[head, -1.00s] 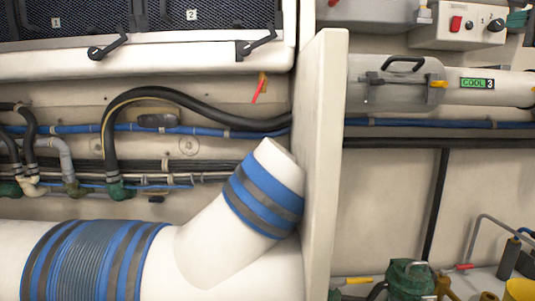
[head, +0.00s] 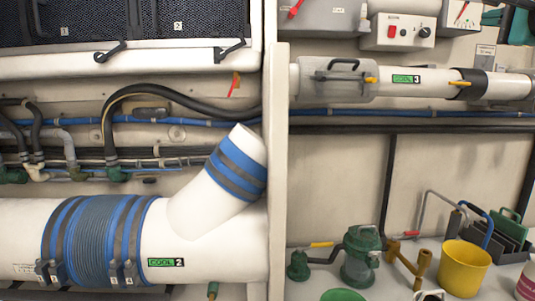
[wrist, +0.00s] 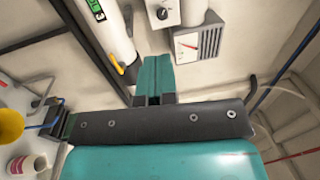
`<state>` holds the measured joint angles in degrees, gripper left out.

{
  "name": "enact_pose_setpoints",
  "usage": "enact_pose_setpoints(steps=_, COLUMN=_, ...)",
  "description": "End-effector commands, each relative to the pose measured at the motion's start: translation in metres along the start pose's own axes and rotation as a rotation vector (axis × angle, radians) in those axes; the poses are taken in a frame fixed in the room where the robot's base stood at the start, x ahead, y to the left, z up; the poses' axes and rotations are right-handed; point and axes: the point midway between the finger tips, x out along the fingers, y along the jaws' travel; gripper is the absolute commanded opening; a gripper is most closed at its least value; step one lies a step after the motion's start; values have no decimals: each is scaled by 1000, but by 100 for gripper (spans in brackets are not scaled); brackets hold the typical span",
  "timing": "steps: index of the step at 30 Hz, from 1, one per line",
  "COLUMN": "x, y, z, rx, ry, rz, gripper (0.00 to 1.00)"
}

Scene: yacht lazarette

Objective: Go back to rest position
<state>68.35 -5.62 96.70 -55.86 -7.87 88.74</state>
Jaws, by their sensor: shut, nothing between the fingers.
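My gripper (wrist: 155,66) shows in the wrist view as two teal fingers pressed together, with nothing between them. It points toward the pale wall, beside a gauge box (wrist: 198,43) and a white pipe (wrist: 108,40). In the head view, teal parts of my gripper (head: 491,17) show at the upper right edge, in front of the wall gear. The rest of my arm is mostly outside the head view.
A pipe labelled COOL 3 (head: 435,78) runs below a control box (head: 403,31). A white partition (head: 278,170) stands left of it. A large pipe labelled COOL 2 (head: 205,255) fills the lower left. A green strainer (head: 360,258) and yellow bucket (head: 462,268) stand lower right.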

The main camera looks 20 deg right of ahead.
Motion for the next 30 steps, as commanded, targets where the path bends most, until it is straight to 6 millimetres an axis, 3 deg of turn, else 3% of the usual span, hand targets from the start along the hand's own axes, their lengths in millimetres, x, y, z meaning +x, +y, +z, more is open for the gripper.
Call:
enact_pose_setpoints(steps=10, x=17, y=39, z=47, rx=-83, ry=-97, rz=109, gripper=0)
enact_pose_setpoints(steps=17, x=24, y=85, z=107, rx=-197, ry=-236, rz=229, gripper=0)
enact_pose_setpoints(steps=23, x=11, y=146, z=191, rx=-377, ry=-466, rz=369, gripper=0)
enact_pose_setpoints(steps=26, x=-15, y=189, z=249, rx=-524, ry=-662, rz=450, gripper=0)
enact_pose_setpoints(steps=30, x=-80, y=247, z=322, rx=-768, ry=-998, rz=523, gripper=0)
